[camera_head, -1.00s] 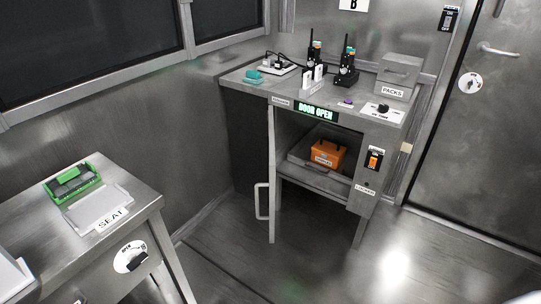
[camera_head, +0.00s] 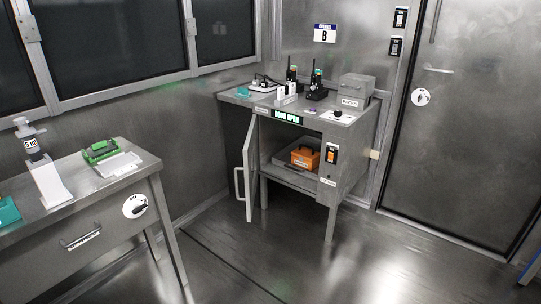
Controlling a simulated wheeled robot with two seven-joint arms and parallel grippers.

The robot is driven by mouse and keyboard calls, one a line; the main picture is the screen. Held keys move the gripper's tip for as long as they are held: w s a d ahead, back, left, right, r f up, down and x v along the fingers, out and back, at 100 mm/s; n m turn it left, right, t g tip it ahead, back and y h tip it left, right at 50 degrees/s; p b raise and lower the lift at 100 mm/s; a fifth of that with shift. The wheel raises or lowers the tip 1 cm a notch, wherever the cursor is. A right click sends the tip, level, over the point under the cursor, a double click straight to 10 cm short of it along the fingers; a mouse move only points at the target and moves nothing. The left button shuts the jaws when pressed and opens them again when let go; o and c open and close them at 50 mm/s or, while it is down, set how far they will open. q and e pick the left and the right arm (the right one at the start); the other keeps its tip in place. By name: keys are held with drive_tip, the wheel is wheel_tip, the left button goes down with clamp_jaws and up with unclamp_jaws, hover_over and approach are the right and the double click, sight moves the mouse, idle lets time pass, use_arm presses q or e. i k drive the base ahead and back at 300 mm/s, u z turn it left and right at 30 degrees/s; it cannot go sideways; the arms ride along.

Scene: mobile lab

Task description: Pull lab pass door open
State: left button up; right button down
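A large grey metal door (camera_head: 462,130) stands at the right, flush in its frame, and looks shut. It has a lever handle (camera_head: 437,69) near its upper left and a round white dial (camera_head: 420,97) below that. A vertical bar handle (camera_head: 435,22) shows higher up at the picture's top. I cannot read a label that names it as the lab pass door. Neither of my grippers is in view.
A metal cabinet (camera_head: 348,171) stands in the back corner, its small door (camera_head: 247,175) swung open and its sign reading "DOOR OPEN". An orange case (camera_head: 305,157) sits inside. A bench (camera_head: 60,222) stands at left. Two wall switches (camera_head: 400,18) are beside the large door. The middle floor is clear.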

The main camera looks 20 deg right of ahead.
sight(247, 165)
drive_tip(key=z, duration=0.8)
drive_tip(key=i, duration=0.9)
drive_tip(key=z, duration=0.45)
drive_tip(key=i, duration=1)
drive_tip(key=u, duration=0.5)
